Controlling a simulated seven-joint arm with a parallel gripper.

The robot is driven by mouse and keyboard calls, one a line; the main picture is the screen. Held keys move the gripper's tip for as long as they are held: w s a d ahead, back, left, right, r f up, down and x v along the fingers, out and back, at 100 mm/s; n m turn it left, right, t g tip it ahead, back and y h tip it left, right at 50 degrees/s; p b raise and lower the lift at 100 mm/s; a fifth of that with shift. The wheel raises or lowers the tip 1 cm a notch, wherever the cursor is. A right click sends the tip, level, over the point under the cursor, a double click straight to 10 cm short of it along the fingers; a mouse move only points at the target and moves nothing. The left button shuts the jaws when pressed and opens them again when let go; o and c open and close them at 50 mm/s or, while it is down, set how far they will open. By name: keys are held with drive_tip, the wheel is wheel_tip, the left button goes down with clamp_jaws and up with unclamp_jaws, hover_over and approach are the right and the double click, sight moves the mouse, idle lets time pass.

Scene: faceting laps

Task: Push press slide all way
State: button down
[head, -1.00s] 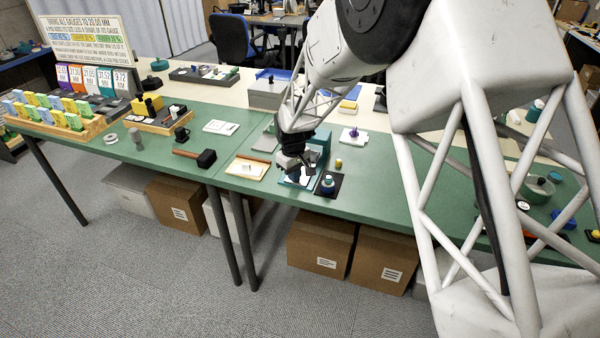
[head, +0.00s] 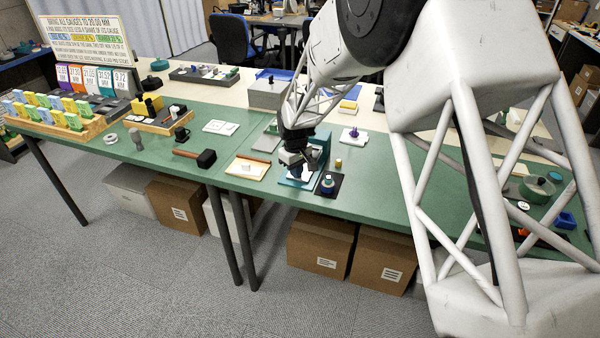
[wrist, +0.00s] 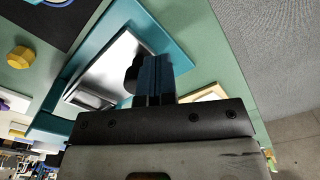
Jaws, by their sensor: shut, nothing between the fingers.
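The teal press (head: 319,150) stands near the front edge of the green table. In the wrist view its teal frame (wrist: 178,38) surrounds a shiny metal slide plate (wrist: 103,72). A dark round knob (wrist: 131,74) shows beside my fingers, partly hidden by them. My gripper (head: 297,167) is over the press bed, pointing down. In the wrist view my gripper (wrist: 155,82) has its fingers together, with nothing between them. The fingertips are close to the knob; I cannot tell whether they touch it.
A black mat with a teal-and-white round piece (head: 328,183) lies just right of the press. A small brass piece (head: 338,163) stands behind that. The table's front edge is close.

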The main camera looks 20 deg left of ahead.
drive_tip(key=shift+w, duration=1)
drive_tip(key=shift+s, duration=0.2)
drive_tip(key=shift+s, duration=0.55)
drive_tip(key=shift+r, duration=0.1)
wheel_tip(320, 180, up, 7)
idle(1.3)
idle(0.4)
